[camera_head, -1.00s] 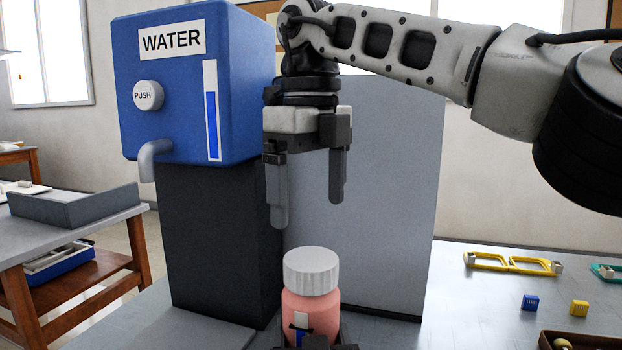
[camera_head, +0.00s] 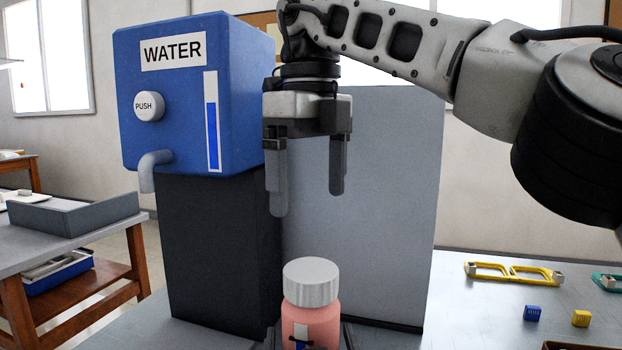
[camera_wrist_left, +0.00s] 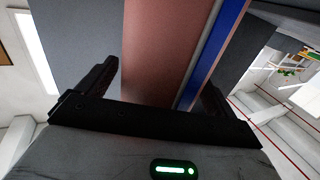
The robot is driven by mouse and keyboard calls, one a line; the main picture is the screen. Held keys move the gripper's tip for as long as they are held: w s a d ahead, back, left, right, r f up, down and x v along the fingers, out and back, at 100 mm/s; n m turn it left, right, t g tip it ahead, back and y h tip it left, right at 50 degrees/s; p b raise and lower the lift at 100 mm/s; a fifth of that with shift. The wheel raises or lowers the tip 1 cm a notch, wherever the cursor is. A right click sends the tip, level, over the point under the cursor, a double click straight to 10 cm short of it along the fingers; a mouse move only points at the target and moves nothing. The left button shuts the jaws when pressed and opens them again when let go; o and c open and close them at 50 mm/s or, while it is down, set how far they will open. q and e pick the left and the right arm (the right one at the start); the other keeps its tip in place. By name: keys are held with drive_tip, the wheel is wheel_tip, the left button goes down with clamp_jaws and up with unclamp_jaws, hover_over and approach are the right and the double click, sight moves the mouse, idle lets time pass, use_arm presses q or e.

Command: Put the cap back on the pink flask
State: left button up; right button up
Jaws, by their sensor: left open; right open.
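The pink flask (camera_head: 311,325) stands upright at the bottom middle of the head view, its base cut off by the frame. The white ribbed cap (camera_head: 311,283) sits on top of it and looks level. My right gripper (camera_head: 308,203) is open and empty, fingers pointing down, above the cap and clear of it. My left gripper (camera_wrist_left: 160,85) is open in the left wrist view, with a finger on each side of the pink flask body (camera_wrist_left: 165,45). Dark finger parts also show beside the flask at the bottom of the head view.
A blue water dispenser (camera_head: 195,95) stands on a dark pedestal (camera_head: 220,250) at left, beside a grey panel (camera_head: 385,200). The table between is clear.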

use_arm(q)
drive_tip(key=s+d+p, duration=0.1)
drive_tip(key=s+p, duration=0.1)
drive_tip(key=s, duration=1.4)
drive_tip(key=shift+p, duration=0.35)
drive_tip(key=shift+d, duration=0.1)
